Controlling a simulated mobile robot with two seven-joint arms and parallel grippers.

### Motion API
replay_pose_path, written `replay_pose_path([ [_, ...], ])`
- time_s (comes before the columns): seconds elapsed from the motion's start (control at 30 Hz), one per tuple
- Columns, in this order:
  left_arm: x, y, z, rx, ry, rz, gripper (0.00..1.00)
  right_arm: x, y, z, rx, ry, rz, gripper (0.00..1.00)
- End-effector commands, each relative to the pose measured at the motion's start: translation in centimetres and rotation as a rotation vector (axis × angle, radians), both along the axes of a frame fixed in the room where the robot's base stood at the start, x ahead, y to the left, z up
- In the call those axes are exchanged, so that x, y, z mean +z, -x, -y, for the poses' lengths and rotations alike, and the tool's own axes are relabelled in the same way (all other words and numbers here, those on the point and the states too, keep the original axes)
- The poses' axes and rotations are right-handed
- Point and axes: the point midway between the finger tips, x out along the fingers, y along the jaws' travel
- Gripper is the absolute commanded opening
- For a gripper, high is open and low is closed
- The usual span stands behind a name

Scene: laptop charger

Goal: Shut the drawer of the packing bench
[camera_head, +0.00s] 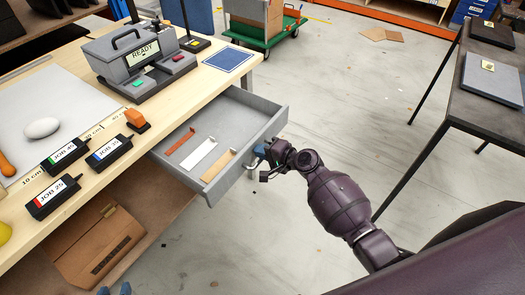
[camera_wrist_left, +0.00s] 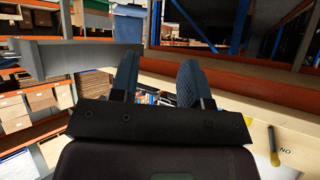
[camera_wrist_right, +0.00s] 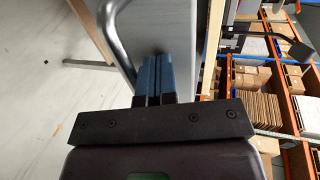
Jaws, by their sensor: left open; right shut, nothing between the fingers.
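The grey drawer (camera_head: 274,117) of the packing bench (camera_head: 88,190) stands pulled out, with its front panel away from the bench. An orange-red strip, a white strip and a tan strip lie inside it. My right gripper (camera_head: 261,152) is shut and empty at the outer face of the drawer front, beside the curved metal handle (camera_wrist_right: 117,38). In the right wrist view its blue fingers (camera_wrist_right: 153,76) are together close against the grey panel; I cannot tell whether they touch it. My left gripper (camera_head: 115,290) shows only its fingertips at the bottom edge. In the left wrist view it is open and empty (camera_wrist_left: 158,82).
The bench top holds a grey device (camera_head: 138,62) reading READY, several black job-labelled blocks (camera_head: 108,152), an orange item (camera_head: 137,119) and a white egg-shaped object (camera_head: 42,128). A brown box (camera_head: 95,250) sits below.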

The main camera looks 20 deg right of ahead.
Motion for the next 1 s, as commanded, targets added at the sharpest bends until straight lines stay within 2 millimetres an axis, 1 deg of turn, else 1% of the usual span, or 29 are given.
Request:
replay_pose_path([
  [0.17,-0.6,0.1,0.0,0.000,0.000,-0.004,0.43,0.0,-1.2,-1.0,0.002,-0.002,0.002,0.00],
  [0.27,-1.2,0.2,0.0,0.000,0.000,-0.009,0.43,-0.1,-2.5,-2.1,0.003,-0.002,0.001,0.00],
  [0.47,-3.2,0.7,0.0,0.000,-0.001,-0.027,0.43,-0.4,-6.3,-5.1,0.004,-0.002,-0.001,0.00],
  [0.73,-7.0,1.8,0.0,0.001,0.000,-0.073,0.43,-0.8,-12.2,-9.7,0.003,-0.001,-0.004,0.00],
  [0.83,-7.5,1.7,0.1,-0.001,0.000,-0.076,0.43,-0.8,-14.2,-11.3,0.004,-0.002,-0.006,0.00],
  [1.0,-7.5,0.5,0.4,-0.013,0.001,-0.054,0.43,-0.8,-16.8,-13.3,0.002,-0.001,-0.006,0.00],
])
